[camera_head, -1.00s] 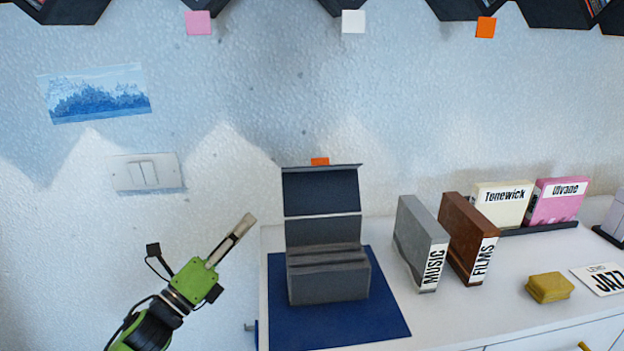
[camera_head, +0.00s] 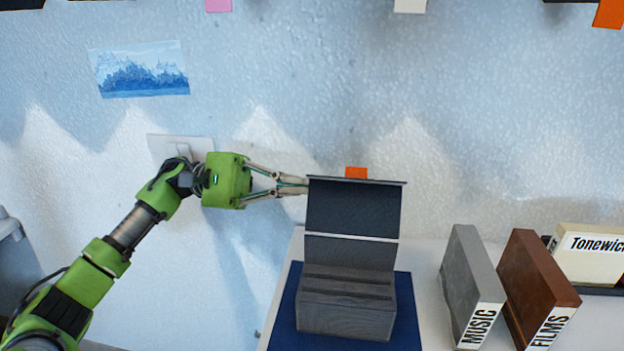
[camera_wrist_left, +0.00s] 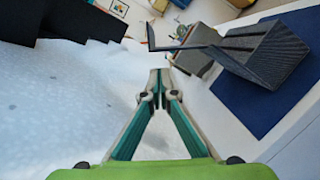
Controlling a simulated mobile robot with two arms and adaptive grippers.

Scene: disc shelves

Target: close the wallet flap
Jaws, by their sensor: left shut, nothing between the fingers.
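The dark grey wallet (camera_head: 346,305) stands on a blue mat (camera_head: 408,322) on the white surface. Its flap (camera_head: 352,210) stands open and upright at the back, with an orange tab (camera_head: 356,172) at the top edge. My left gripper (camera_head: 304,186) is shut and empty, its fingertips beside the flap's upper left edge. I cannot tell whether they touch it. In the left wrist view the closed fingertips (camera_wrist_left: 159,74) point toward the flap (camera_wrist_left: 180,44), with the wallet (camera_wrist_left: 262,52) to the right. My right gripper is not in view.
A grey MUSIC box (camera_head: 470,285) and a brown FILMS box (camera_head: 537,290) stand to the wallet's right. A cream Tonewick box (camera_head: 590,255) is behind them. The textured wall with a light switch (camera_head: 165,145) is close behind my left arm.

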